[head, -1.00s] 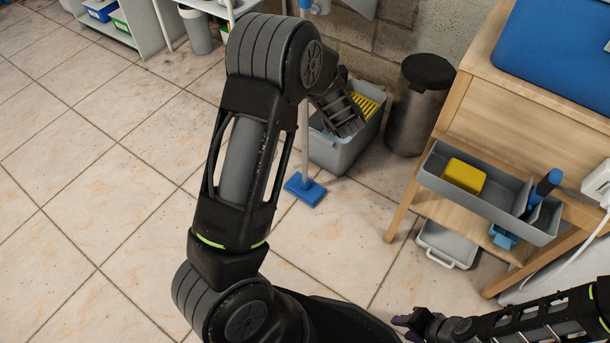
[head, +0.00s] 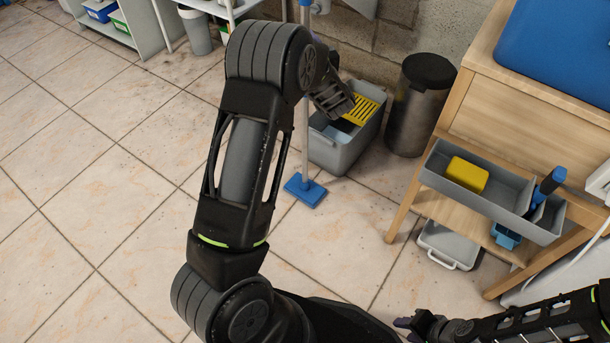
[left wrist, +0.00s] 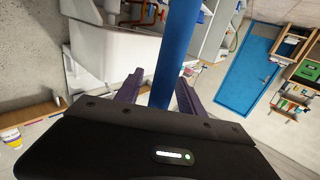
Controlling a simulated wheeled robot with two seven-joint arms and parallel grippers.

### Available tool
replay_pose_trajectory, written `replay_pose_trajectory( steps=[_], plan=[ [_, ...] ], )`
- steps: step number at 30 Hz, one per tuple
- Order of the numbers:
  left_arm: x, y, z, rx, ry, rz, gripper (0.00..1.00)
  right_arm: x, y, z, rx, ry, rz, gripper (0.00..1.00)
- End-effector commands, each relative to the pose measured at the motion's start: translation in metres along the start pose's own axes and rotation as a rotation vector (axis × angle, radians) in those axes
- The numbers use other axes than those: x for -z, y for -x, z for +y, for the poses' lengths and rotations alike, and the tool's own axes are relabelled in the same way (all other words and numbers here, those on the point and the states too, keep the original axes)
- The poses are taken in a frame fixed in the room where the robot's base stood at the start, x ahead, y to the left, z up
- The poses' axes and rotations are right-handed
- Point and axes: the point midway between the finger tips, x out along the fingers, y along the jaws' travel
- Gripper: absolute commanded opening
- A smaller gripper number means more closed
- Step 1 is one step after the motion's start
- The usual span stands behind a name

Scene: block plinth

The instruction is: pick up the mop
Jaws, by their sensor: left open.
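The mop stands upright on the tiled floor. In the head view its blue foot (head: 305,190) and part of its pale pole show beside the grey bucket; my left arm hides some of the pole. In the left wrist view the blue upper part of the pole (left wrist: 178,50) runs between the purple fingers of my left gripper (left wrist: 158,90). That gripper is open, with the pole between its fingers and no clear grip on it. My right gripper (head: 405,324) is low at the right in the head view, away from the mop; its jaw opening is too small to judge.
The grey bucket (head: 335,152) with a yellow wringer (head: 366,110) stands just right of the mop. A dark bin (head: 415,110) is against the block wall. A wooden bench (head: 470,112) with a grey tray (head: 490,200) fills the right. Floor at left is clear.

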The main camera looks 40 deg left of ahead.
Motion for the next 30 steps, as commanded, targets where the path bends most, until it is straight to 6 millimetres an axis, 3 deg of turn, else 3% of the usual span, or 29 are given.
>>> replay_pose_trajectory(
  steps=[11,28,30],
  plan=[
    [0.0001,0.0004,0.0001,0.000,0.001,0.000,0.46,-0.0002,0.0000,-0.0002,0.000,0.000,0.000,0.36],
    [0.0001,0.0004,0.0001,0.000,0.001,0.000,0.01,-0.0004,0.0000,-0.0002,0.000,0.000,-0.001,0.36],
    [0.0001,0.0005,0.0001,0.000,0.001,0.000,0.00,-0.0004,0.0000,-0.0002,0.000,0.000,-0.001,0.36]
  ],
)
